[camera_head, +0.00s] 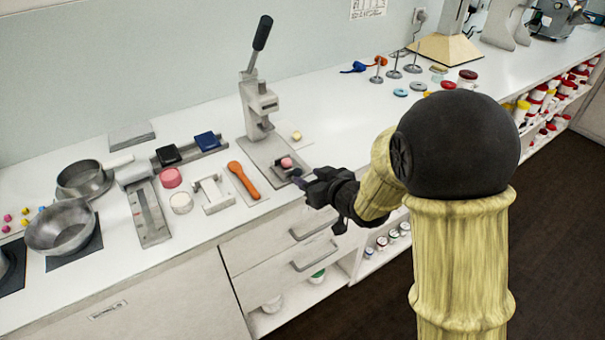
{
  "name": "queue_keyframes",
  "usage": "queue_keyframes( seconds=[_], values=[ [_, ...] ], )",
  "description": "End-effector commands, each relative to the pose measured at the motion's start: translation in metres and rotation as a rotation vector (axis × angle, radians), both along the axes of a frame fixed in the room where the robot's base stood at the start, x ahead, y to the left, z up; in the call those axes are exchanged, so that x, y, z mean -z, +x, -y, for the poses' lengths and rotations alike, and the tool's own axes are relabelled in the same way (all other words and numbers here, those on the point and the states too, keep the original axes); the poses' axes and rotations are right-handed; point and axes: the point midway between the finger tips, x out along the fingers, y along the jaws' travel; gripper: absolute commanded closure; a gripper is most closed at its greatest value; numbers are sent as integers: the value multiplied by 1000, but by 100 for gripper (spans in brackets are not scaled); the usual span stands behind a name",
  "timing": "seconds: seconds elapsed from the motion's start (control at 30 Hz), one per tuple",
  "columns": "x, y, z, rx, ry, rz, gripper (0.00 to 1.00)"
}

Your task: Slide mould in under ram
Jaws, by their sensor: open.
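A small mould (283,171), dark grey with a round pink piece on top, sits on the front part of the press's grey base plate (257,152). The lever press (259,103) stands upright behind it, with its black-handled lever raised. The ram's low end (262,126) is behind and to the left of the mould, so the mould is in front of it. My black gripper (301,180) is open at the front right of the mould, close to it. Its fingertips are small and partly hidden, and I cannot tell whether they touch the mould.
An orange spoon (243,180) and a white frame-like holder (211,193) lie left of the press. A small cream-coloured piece (296,136) lies behind the mould. Metal pans (62,228) stand at the far left. The counter right of the press is mostly clear; drawers are below.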

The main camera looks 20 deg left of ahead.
Motion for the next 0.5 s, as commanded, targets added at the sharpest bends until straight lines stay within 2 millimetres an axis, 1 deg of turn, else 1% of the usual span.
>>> queue_keyframes(
  seconds=[0.03, 0.2, 0.3, 0.5],
  values=[
    [4, 5, -7, -4, -2, -1, 57],
    [13, 19, -23, -1, -1, -1, 57],
    [15, 23, -28, -1, 0, 0, 57],
    [16, 25, -28, 1, 0, 0, 57]
  ],
)
